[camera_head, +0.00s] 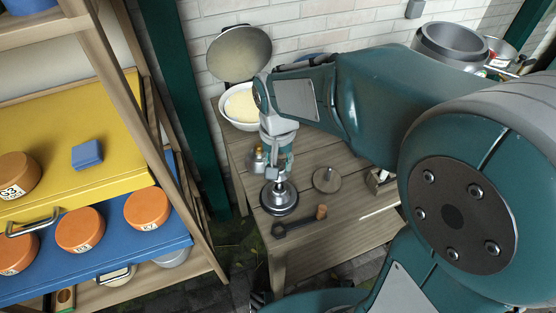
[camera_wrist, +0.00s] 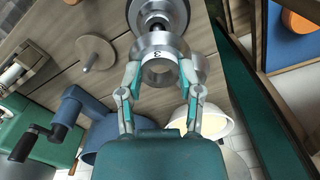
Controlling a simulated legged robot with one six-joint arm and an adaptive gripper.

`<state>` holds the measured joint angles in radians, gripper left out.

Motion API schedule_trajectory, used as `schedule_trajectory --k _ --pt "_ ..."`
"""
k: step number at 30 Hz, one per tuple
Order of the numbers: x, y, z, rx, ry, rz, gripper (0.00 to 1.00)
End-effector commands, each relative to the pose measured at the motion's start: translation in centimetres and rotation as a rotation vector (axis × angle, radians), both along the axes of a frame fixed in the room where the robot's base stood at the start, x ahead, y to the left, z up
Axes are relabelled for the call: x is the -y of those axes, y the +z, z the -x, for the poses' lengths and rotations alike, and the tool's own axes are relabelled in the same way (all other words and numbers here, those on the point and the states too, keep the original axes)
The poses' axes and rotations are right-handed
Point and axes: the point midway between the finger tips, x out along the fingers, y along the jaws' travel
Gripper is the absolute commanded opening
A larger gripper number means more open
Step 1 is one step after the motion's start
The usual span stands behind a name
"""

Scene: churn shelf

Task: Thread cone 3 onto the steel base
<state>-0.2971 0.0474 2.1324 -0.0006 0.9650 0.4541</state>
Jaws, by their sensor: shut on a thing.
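The steel base (camera_wrist: 172,12) is a round disc with a central post, partly cut off at the top of that view. In the head view my gripper (camera_head: 276,158) points down above the steel base (camera_head: 279,198), which stands on the wooden table. The cone is largely hidden there, and I cannot tell whether it touches the post.
A flat disc with a peg (camera_head: 327,180) lies right of the base. A dark tool (camera_head: 295,222) lies in front. A small brass-topped item (camera_head: 258,158) stands beside my gripper. A white bowl (camera_head: 228,117) is behind. A shelf with a yellow tray (camera_head: 110,165) stands left.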

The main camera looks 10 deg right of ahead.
Motion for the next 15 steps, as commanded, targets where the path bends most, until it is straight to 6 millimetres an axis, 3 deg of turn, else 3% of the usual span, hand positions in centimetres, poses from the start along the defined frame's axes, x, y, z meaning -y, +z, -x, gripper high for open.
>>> schedule_trajectory --k 15 --pt "0.0 -3.4 0.0 -0.002 0.0 0.001 0.0"
